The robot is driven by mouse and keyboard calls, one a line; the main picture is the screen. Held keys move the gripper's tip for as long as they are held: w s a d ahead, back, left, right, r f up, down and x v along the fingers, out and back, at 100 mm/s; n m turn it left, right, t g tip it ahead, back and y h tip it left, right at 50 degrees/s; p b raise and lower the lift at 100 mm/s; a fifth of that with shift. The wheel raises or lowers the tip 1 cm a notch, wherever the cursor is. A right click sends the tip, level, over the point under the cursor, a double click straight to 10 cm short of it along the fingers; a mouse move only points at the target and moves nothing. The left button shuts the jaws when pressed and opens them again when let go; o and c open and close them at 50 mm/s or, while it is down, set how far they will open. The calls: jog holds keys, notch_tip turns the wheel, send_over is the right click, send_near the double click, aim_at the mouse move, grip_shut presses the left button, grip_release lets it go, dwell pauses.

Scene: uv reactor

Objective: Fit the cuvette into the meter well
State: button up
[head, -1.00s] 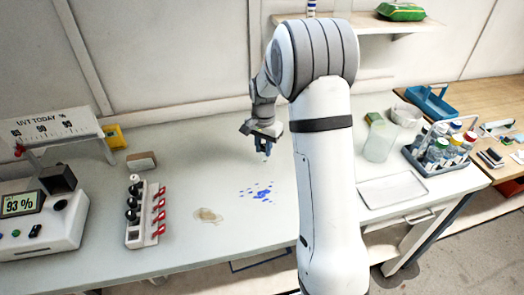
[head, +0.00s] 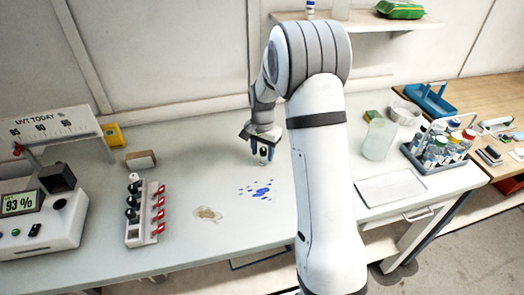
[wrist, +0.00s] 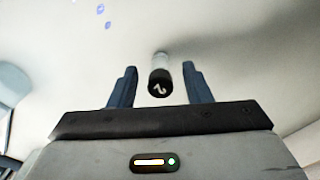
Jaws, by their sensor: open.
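The cuvette (wrist: 160,82), a small clear vial with a black cap marked with a white sign, stands on the bench between my gripper's fingers in the wrist view. My gripper (wrist: 159,70) is open, with a gap on each side of the cap. In the head view my gripper (head: 262,151) is low over the back middle of the bench, and the cuvette shows only in part between its fingers. The white meter (head: 62,232) reading 93 % is at the far left, with a black block on top. I cannot make out its well opening.
A white rack (head: 146,225) of dark-capped vials and red clips stands right of the meter. A brown stain (head: 207,214) and blue spots (head: 256,191) mark the bench. A cup (head: 379,139), tray (head: 391,188) and bottle carrier (head: 440,165) are at right.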

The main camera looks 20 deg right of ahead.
aim_at(263, 150)
notch_tip(263, 150, up, 12)
jog(key=b, duration=0.1)
jog(key=s+a+r+n, duration=0.1)
jog(key=s+r+n, duration=0.1)
jog(key=s+r, duration=0.3)
jog(key=s+a+n+t, duration=0.1)
jog(key=s+n+t, duration=0.2)
jog(key=s, duration=2)
jog(key=n, duration=0.3)
jog(key=shift+s+a+n, duration=0.35)
jog(key=shift+a+n, duration=0.05)
jog(key=shift+s, duration=0.35)
jog(key=shift+c, duration=0.8)
